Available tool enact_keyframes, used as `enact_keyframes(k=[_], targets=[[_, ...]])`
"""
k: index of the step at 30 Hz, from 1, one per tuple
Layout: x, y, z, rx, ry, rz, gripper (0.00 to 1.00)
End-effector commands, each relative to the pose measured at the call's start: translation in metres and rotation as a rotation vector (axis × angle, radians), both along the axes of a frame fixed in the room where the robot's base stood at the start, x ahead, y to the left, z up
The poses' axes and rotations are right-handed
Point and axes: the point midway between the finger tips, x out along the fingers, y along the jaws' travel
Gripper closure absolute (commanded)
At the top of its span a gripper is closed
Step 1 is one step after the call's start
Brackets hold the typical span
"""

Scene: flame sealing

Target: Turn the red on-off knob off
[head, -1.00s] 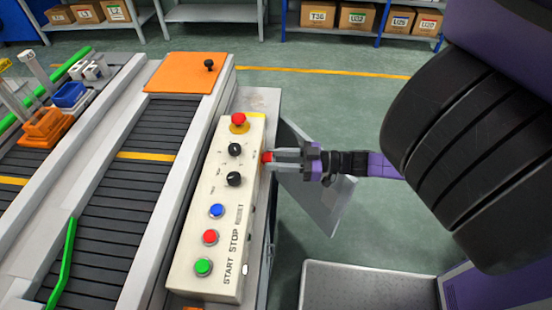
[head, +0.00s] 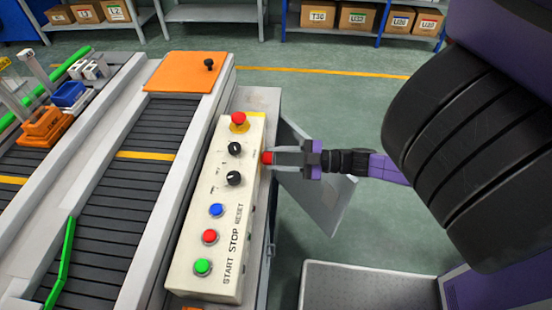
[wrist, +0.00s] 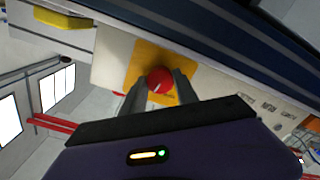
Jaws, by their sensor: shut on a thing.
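The red knob (head: 267,158) sticks out of the right side of the beige control box (head: 207,250). In the wrist view the red knob (wrist: 158,79) is round, with a pale mark on its face, and sits on a yellow square plate (wrist: 137,62). My gripper (head: 277,158) reaches it from the right. In the wrist view my gripper's fingertips (wrist: 160,88) lie on both sides of the knob and are shut on it. The fingers hide part of the knob's sides.
On the box's top are a red mushroom button (head: 239,119), two black selector knobs (head: 234,179), and blue, red and green push buttons (head: 216,210). Conveyors (head: 110,210) lie to the left. A grey tilted panel (head: 320,200) hangs below my gripper. Open floor lies behind.

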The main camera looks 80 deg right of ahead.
Motion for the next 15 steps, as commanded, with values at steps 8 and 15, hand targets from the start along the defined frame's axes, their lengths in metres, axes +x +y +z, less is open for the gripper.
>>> enact_keyframes(k=[8, 15], targets=[[-0.0011, -0.0005, -0.0011, -0.261, -0.02, -0.003, 1.0], [-0.001, 0.0, -0.0015, -0.488, -0.038, -0.002, 1.0]])
